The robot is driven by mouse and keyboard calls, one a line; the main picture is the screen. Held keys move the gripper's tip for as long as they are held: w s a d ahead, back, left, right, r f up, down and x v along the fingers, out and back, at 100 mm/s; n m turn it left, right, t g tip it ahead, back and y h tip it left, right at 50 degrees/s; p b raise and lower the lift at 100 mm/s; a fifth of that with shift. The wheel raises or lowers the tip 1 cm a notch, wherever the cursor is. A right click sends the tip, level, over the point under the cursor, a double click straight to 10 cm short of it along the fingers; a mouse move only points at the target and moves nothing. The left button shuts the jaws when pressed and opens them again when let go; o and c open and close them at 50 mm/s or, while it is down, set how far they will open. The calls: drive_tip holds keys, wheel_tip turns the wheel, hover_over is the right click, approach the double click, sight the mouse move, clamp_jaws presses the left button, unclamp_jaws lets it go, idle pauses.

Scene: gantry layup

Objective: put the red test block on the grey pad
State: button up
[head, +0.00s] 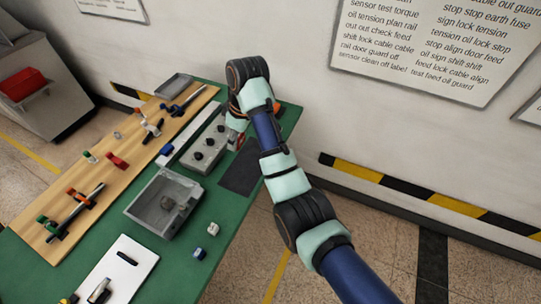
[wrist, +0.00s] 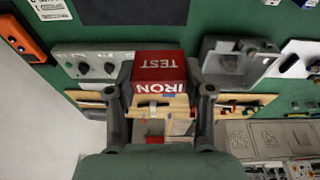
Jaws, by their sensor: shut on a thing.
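The red test block (wrist: 160,70), lettered TEST and IRON, sits between the two fingers of my gripper (wrist: 160,93) in the wrist view. My gripper is shut on it and holds it above the table. In the head view my gripper (head: 236,128) is near the far right part of the table, partly hidden by my arm, and only a little red shows there. The grey pad (head: 240,172) is a dark flat rectangle on the green table, nearer the camera than the gripper. A dark flat patch, apparently the pad (wrist: 130,10), shows at the wrist view's top, apart from the block.
A grey panel with knobs (head: 202,148) stands beside the pad. A grey open bin (head: 152,222) with a dark lump inside stands to its left. A wooden board (head: 105,200) holds clamps and small parts. Small white-and-blue pieces (head: 213,229) lie near the table's right edge.

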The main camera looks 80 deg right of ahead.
sight(247, 178)
drive_tip(key=shift+s+d+m, duration=0.3)
drive_tip(key=shift+s+d, duration=0.15)
drive_tip(key=shift+s, duration=0.25)
drive_tip(key=s+b+x, duration=0.1)
drive_tip(key=b+x, duration=0.1)
drive_tip(key=x, duration=0.4)
drive_tip(key=s+b+x, duration=0.2)
drive_tip(key=x, duration=0.5)
drive_tip(key=s+a+f+b+x, duration=0.1)
drive_tip(key=b+x, duration=0.1)
drive_tip(key=x, duration=0.4)
drive_tip(key=shift+s+a+f+b, duration=0.1)
drive_tip(key=shift+s+f+b, duration=0.1)
drive_tip(key=shift+f+b, duration=0.1)
drive_tip(key=shift+f, duration=0.1)
drive_tip(key=o, duration=1.5)
drive_tip(key=shift+f, duration=0.1)
drive_tip(key=shift+c, duration=0.2)
drive_tip(key=p+v, duration=0.4)
drive_tip(key=v, duration=0.8)
drive_tip(key=shift+r, duration=0.25)
drive_tip(key=shift+a, duration=0.1)
